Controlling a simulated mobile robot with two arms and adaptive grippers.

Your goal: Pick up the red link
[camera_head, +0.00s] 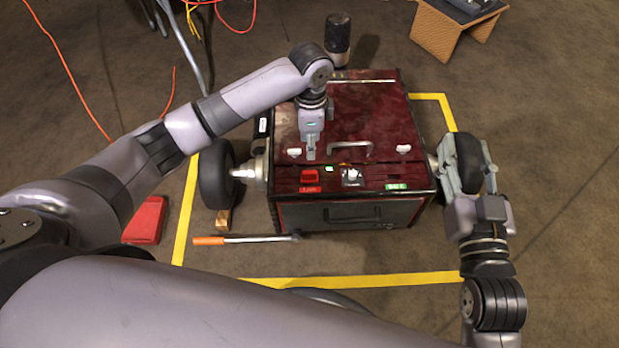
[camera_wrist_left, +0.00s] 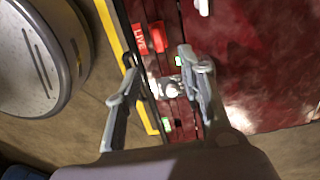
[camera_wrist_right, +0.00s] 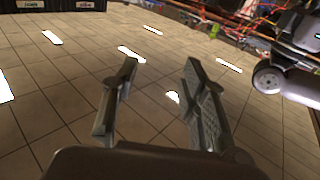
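The red link (camera_head: 310,176) is a small red block on the front edge of the dark red box (camera_head: 378,112), just behind a red label. In the left wrist view the red link (camera_wrist_left: 158,37) sits beside the label reading "LIVE", beyond the fingertips and apart from them. My left gripper (camera_head: 311,154) hangs over the box top, just behind the link in the head view. Its fingers (camera_wrist_left: 155,78) are open and empty, with a silver knob (camera_wrist_left: 170,88) showing between them. My right gripper (camera_head: 462,166) is beside the box's right wheel; its fingers (camera_wrist_right: 158,70) are open and empty.
The box has a handle (camera_head: 349,147) on top, green labels and black wheels (camera_head: 216,174). Yellow tape (camera_head: 375,281) frames it on the floor. An orange-handled bar (camera_head: 245,240) and a red wedge-like block (camera_head: 146,220) lie nearby. A dark cylinder (camera_head: 338,38) stands behind.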

